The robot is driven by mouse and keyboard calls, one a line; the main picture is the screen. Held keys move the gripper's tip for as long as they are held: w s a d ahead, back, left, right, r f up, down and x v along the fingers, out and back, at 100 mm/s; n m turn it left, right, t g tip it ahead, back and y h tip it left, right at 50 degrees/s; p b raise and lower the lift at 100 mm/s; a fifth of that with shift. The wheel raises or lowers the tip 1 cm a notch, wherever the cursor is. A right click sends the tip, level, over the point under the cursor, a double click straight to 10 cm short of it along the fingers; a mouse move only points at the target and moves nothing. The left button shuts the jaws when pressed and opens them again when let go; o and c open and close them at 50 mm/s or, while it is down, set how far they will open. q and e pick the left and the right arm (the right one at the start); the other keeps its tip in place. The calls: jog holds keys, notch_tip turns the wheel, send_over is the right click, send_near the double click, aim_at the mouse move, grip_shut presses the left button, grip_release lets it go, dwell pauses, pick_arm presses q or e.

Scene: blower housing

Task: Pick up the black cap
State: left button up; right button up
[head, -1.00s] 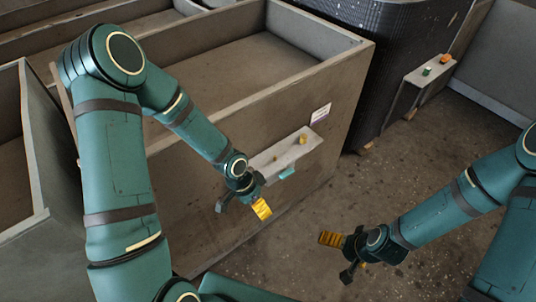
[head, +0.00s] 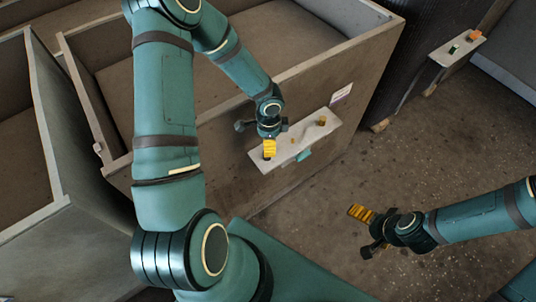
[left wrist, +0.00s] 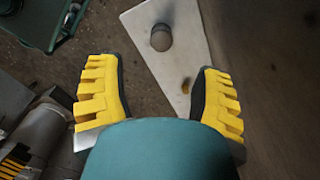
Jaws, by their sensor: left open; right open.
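A small shelf (head: 279,162) juts from the grey bin's wall in the head view. It bears a yellow-brown cylinder (head: 321,121) and a small orange-yellow piece (head: 292,140). I cannot tell which thing is the black cap. My left gripper (head: 256,140) is open at the shelf's near left end, with yellow finger pads, and hides part of it. My right gripper (head: 362,231) is open and empty above the floor.
Large grey bins (head: 230,110) fill the left and centre. A second ledge (head: 440,56) at the upper right bears a dark green piece (head: 454,49) and an orange one (head: 474,35). The speckled floor (head: 400,150) is clear.

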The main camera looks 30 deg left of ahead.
pick_arm(q)
jog(key=f, duration=0.3)
jog(key=f+b, duration=0.1)
jog(key=f, duration=0.4)
jog(key=shift+s+a+f, duration=0.1)
jog(key=shift+a+f, duration=0.15)
jog(key=shift+f, duration=0.1)
jog(key=c, duration=1.1)
